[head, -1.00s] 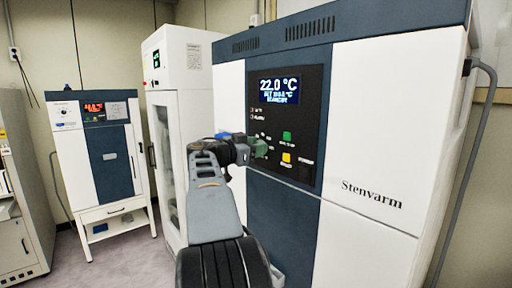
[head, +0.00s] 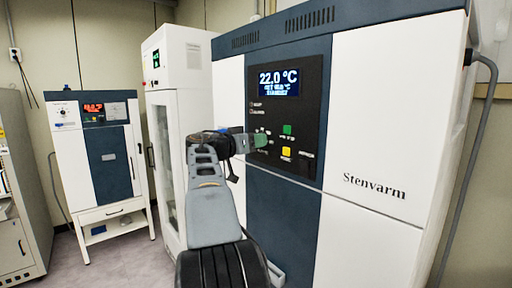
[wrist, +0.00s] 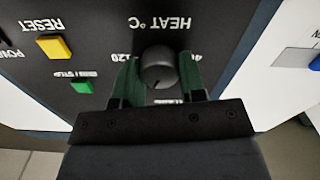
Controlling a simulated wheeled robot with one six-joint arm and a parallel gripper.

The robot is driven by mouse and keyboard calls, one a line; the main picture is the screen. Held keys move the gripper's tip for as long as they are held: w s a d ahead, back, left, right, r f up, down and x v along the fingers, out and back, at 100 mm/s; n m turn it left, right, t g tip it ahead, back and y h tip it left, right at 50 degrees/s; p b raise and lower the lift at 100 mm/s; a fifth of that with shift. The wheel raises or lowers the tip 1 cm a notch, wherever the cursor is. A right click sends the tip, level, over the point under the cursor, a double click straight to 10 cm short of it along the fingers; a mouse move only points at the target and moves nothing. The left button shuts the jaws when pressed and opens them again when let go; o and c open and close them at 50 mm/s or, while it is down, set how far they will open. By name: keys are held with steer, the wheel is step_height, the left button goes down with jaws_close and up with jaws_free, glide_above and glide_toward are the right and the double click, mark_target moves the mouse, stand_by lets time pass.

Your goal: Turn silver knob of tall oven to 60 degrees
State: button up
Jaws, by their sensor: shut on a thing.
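The tall oven (head: 375,110), marked Stenvarm, has a black control panel (head: 302,105) on its front. Its display (head: 279,83) reads 22.0 °C, with a smaller set line too blurred to read surely. The round grey knob (wrist: 158,66) shows in the wrist view under the word HEAT °C. My gripper (head: 255,142) is at the left of the panel and hides the knob in the head view. In the wrist view the green fingers of my gripper (wrist: 158,78) are on both sides of the knob, shut on it.
A green button (head: 287,129) and a yellow button (head: 286,151) are on the panel beside my gripper. A tall white glass-door cabinet (head: 180,160) stands left of the oven. A smaller oven (head: 65,130) on a stand is farther left. Floor (head: 125,255) is clear between.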

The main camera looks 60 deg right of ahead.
steer(key=shift+w+f+n, duration=0.1)
steer(key=shift+f+n, duration=0.05)
steer(key=shift+n, duration=3.1)
steer(key=shift+f+n, duration=0.1)
steer(key=shift+n, duration=3.15)
steer(key=shift+f, duration=0.1)
steer(key=o, duration=0.9)
steer(key=shift+r, duration=0.2)
steer(key=b+v, duration=0.3)
steer(key=v, duration=1)
steer(key=shift+w+a, duration=0.15)
steer(key=shift+a, duration=0.2)
